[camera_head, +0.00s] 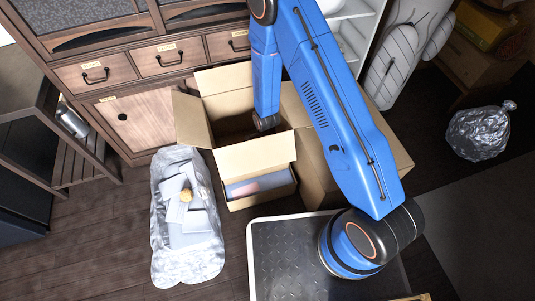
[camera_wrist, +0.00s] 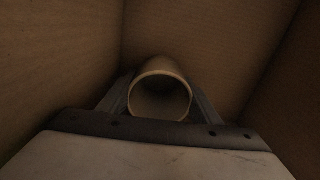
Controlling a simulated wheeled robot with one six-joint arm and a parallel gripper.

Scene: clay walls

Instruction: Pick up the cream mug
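The cream mug (camera_wrist: 160,76) shows in the wrist view, inside a cardboard box, with its round open mouth facing my camera. My gripper (camera_wrist: 160,98) has one finger on each side of the mug, both very close to its wall. I cannot tell whether the fingers press on it or stand just apart. The mug's base and handle are hidden. In the head view, my blue arm reaches down into the open cardboard box (camera_head: 192,122). The mug and my fingertips are hidden there.
Box walls (camera_wrist: 60,60) rise close around my gripper. Another open box (camera_head: 262,203) stands in front, with a wooden cabinet (camera_head: 140,118) behind. A plastic bag (camera_head: 188,255) with items lies on the floor at left, and a tied bag (camera_head: 480,135) is at right.

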